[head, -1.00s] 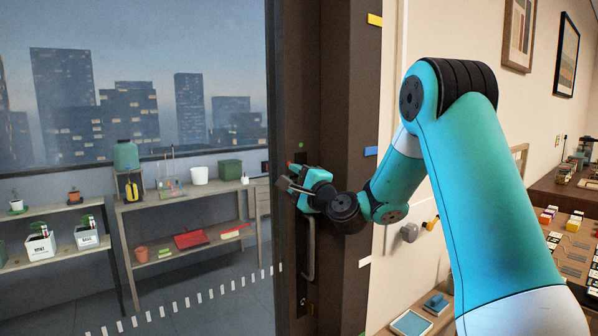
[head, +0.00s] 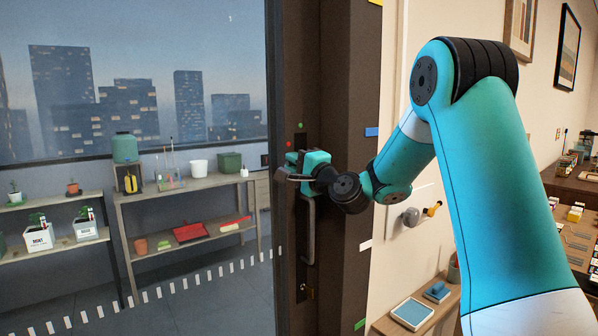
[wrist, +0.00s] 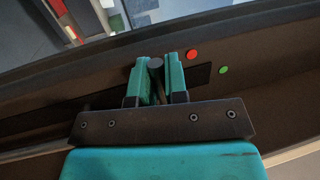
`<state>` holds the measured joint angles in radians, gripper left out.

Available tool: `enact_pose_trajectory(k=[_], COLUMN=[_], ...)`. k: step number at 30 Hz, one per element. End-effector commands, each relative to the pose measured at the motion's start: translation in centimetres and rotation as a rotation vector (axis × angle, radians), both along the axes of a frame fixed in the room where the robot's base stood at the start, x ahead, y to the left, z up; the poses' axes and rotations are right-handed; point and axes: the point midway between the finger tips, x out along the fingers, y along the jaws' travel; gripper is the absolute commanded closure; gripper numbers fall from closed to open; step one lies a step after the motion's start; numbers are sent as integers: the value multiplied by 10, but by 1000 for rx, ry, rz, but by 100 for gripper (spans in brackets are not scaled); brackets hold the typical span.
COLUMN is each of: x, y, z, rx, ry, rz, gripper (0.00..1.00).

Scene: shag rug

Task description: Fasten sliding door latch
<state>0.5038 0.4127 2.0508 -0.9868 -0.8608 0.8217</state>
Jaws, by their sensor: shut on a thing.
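The sliding door (head: 277,110) has a dark frame around a large glass pane. A vertical bar handle (head: 308,235) is fixed to the frame below my gripper. My gripper (head: 290,170) is at the door's edge, just above that handle. In the wrist view my gripper (wrist: 159,82) has its two teal fingers closed on either side of a small dark latch knob (wrist: 156,66). A dark plate (wrist: 203,75) lies behind the fingers. A red dot (wrist: 191,56) and a green dot (wrist: 224,70) sit beside them.
The dark door post (head: 345,100) stands right of the door, with coloured tags on its edge. A wall panel with a grey knob (head: 410,216) is to its right. Shelves with pots and planters (head: 185,190) show through the glass. A low shelf (head: 425,325) is at lower right.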

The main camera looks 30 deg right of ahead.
Motion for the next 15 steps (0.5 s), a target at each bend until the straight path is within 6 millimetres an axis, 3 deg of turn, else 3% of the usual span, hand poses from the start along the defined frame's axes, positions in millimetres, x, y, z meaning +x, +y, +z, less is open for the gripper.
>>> enact_pose_trajectory(k=[9, 10, 12, 15], x=[0, 0, 0, 0], y=[-1, -1, -1, 0], z=[0, 0, 0, 0], rx=[-14, -14, -13, -12], ry=[0, 0, 0, 1], rz=[-3, -3, -3, -1], gripper=[100, 82, 66, 62])
